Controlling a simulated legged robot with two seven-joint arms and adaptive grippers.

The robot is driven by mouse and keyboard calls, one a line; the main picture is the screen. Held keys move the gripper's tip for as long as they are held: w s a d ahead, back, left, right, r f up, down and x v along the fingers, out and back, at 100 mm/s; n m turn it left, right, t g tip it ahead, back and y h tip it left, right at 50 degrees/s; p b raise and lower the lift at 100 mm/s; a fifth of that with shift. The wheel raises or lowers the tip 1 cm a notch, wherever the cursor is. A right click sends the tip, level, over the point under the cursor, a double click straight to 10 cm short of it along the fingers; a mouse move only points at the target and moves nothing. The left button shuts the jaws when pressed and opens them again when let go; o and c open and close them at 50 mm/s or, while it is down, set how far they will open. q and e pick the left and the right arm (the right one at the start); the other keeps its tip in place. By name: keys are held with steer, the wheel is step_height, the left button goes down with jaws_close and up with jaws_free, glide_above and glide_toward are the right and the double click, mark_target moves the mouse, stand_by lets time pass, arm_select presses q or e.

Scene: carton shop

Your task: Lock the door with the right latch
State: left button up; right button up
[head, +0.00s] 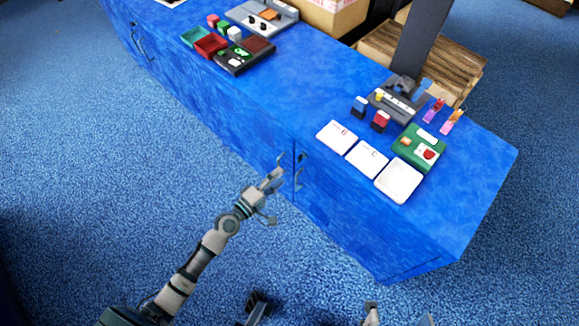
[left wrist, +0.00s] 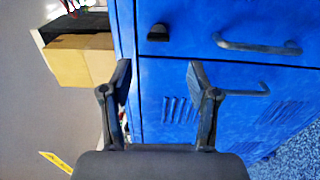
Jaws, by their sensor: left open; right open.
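The right latch is a small black knob (left wrist: 158,32) on the upper blue door in the left wrist view, beside a metal handle (left wrist: 258,46). In the head view it is a dark spot (head: 303,156) above the right door's handle (head: 298,180). A door seam runs just below the knob in the wrist view. A second handle (left wrist: 245,88) is on the other door, partly behind a finger. My left gripper (head: 276,178) is at the cabinet front near the seam; in the wrist view its fingers (left wrist: 160,70) are open and empty, apart from the knob.
The blue cabinet top (head: 220,85) carries white cards (head: 366,160), a green tray (head: 420,148) and small blocks at the right. More trays (head: 245,55) and a carton (head: 330,12) stand toward the back. Blue carpet (head: 110,170) in front is clear.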

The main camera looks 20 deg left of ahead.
arm_select(q)
steer(key=v, duration=0.4)
steer(key=shift+a, duration=0.15)
stand_by(0.4)
